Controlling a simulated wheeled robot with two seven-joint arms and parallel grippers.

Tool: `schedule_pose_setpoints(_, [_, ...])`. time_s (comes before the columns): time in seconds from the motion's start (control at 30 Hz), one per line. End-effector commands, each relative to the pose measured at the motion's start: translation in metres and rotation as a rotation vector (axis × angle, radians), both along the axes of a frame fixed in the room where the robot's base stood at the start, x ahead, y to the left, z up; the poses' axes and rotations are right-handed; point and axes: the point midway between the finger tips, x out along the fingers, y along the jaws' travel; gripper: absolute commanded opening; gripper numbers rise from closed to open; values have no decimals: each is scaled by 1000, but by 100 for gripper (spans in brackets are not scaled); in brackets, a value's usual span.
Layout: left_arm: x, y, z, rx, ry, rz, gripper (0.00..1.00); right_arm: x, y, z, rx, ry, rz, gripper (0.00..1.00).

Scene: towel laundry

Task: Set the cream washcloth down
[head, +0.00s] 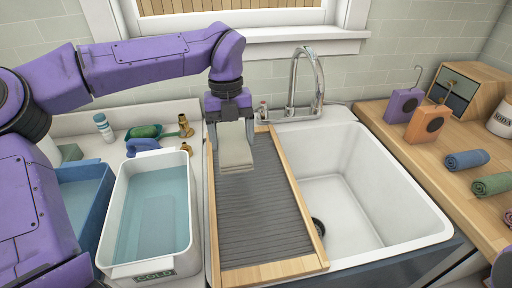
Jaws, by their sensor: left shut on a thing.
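The cream washcloth (236,150) is a small folded pad in the head view. My left gripper (232,119) is shut on its upper edge and points down, so the cloth hangs below the fingers. The cloth is in front of the far part of the grey ribbed washboard (255,222), which has a wooden frame. I cannot tell whether its lower edge touches the board. My right gripper is not in view.
A white tub of water marked COLD (196,225) stands left of the board, with a blue tub (92,215) beyond it. A white sink (365,205) with a tap (293,85) lies right. Rolled cloths (467,160) lie on the wooden counter (410,155).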

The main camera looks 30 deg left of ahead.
Motion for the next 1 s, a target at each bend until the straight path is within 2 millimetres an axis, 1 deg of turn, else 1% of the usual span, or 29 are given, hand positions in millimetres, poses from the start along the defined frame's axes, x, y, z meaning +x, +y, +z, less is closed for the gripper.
schedule_pose_setpoints(0.03, [18,2,-2,3,8,3,42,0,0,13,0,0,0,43])
schedule_pose_setpoints(0.07, [29,3,-7,3,12,4,42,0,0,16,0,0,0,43])
schedule_pose_setpoints(0.1, [44,4,-19,4,19,2,42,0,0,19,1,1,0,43])
schedule_pose_setpoints(0.2, [73,6,-48,4,29,-1,42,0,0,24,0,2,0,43])
schedule_pose_setpoints(0.3, [92,5,-67,4,33,-4,42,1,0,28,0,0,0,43])
schedule_pose_setpoints(0.47, [107,7,-88,5,39,-2,42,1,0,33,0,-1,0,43])
schedule_pose_setpoints(0.5, [106,7,-97,4,38,-4,42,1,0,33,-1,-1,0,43])
schedule_pose_setpoints(0.6, [105,8,-111,3,37,-3,42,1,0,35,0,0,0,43])
schedule_pose_setpoints(0.7, [106,8,-117,3,35,-2,42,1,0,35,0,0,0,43])
schedule_pose_setpoints(0.93, [106,8,-120,2,37,-1,42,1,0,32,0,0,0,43])
schedule_pose_setpoints(0.97, [106,8,-120,3,37,-1,79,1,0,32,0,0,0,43])
schedule_pose_setpoints(1.0, [106,8,-119,3,37,-1,92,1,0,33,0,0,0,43])
